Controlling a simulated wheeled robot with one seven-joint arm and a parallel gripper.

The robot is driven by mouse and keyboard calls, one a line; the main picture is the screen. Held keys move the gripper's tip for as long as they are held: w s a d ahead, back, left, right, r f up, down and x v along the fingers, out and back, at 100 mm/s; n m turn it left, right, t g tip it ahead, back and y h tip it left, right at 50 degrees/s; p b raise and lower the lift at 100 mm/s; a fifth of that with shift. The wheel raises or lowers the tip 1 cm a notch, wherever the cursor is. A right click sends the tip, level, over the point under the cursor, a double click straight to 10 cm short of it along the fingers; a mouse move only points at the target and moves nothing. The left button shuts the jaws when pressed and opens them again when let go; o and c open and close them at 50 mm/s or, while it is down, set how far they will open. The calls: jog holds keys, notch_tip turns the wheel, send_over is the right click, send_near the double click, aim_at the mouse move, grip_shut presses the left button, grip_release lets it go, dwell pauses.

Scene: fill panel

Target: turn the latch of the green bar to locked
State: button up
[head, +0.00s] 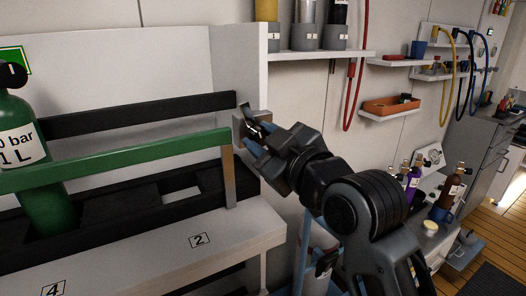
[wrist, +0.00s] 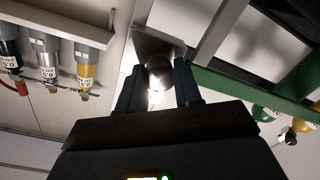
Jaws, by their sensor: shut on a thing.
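The green bar (head: 120,157) runs across the front of the rack in the head view, in front of a green cylinder (head: 45,200). It also shows at the right of the wrist view (wrist: 236,98). The latch (head: 248,112) is at the bar's right end, by a grey bracket, with a dark lever part pointing up. My gripper (head: 257,136) reaches it from the right and hides much of it. In the wrist view my gripper (wrist: 158,88) is shut on the latch, whose rounded metal part (wrist: 158,73) lies between the fingers. The lock setting cannot be read.
A black rear bar (head: 140,115) runs behind the green bar. A shelf with small cylinders (head: 305,38) is above, and a red hose (head: 351,95) hangs from it. Slot 2 (head: 180,190) looks empty.

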jog(key=n+b, duration=0.3)
jog(key=shift+f+n, duration=0.25)
jog(key=shift+n, duration=0.05)
jog(key=n+b, duration=0.3)
jog(key=shift+n, duration=0.3)
jog(key=n+b, duration=0.2)
jog(key=n, duration=0.1)
jog(key=shift+r+n+h+b, duration=0.1)
jog(key=shift+n+h+b, duration=0.2)
jog(key=shift+n+b, duration=1.25)
jog(key=shift+n, duration=0.45)
jog(key=o, duration=1)
jog(key=shift+r, duration=0.1)
jog(key=shift+o, duration=0.2)
